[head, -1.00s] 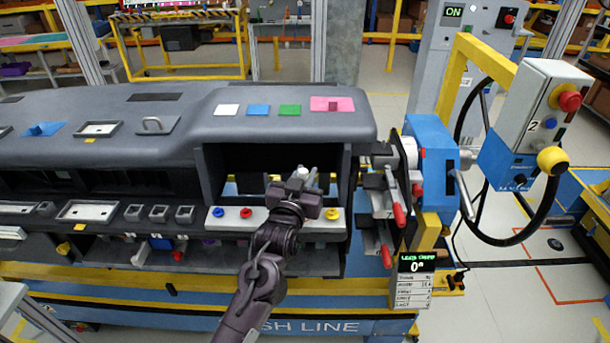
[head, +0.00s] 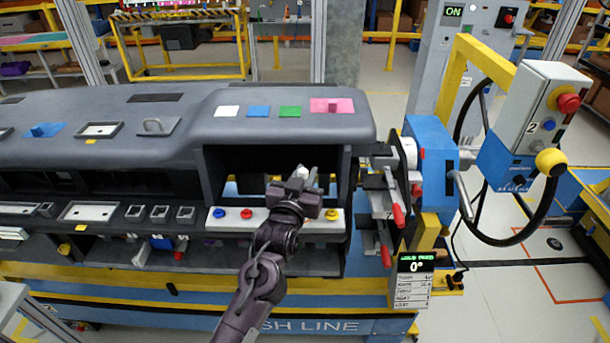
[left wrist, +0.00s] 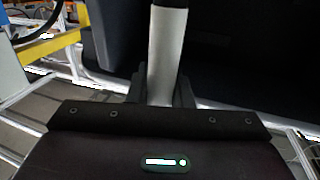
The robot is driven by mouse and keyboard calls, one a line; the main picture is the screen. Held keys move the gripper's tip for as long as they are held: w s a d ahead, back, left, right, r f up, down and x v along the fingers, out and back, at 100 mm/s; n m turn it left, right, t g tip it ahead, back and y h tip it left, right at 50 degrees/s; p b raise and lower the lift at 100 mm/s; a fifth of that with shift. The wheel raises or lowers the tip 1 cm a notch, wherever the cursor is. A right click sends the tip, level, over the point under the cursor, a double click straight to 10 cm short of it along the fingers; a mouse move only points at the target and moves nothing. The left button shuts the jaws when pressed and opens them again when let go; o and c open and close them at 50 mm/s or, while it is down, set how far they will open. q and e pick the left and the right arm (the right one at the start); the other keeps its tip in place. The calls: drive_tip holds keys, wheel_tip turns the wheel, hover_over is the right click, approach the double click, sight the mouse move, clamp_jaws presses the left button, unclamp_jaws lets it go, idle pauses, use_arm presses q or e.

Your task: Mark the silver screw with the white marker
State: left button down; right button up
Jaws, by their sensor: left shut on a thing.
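My left gripper (head: 303,186) is at the opening in the right end of the dashboard module (head: 290,131). It is shut on the white marker (left wrist: 165,50), which stands out from between the fingers in the left wrist view with a dark end at the top edge. In the head view only a small pale piece of the marker (head: 303,172) shows above the gripper. I cannot make out the silver screw in either view; the gripper and the dark recess may hide it. My right gripper is not in view.
A white strip (head: 268,226) with blue, red and yellow knobs runs below the opening, partly behind my arm. Red-handled clamps (head: 398,215) and a blue bracket (head: 430,165) with a handwheel (head: 505,240) stand at the right. A small display (head: 416,266) reads 0°.

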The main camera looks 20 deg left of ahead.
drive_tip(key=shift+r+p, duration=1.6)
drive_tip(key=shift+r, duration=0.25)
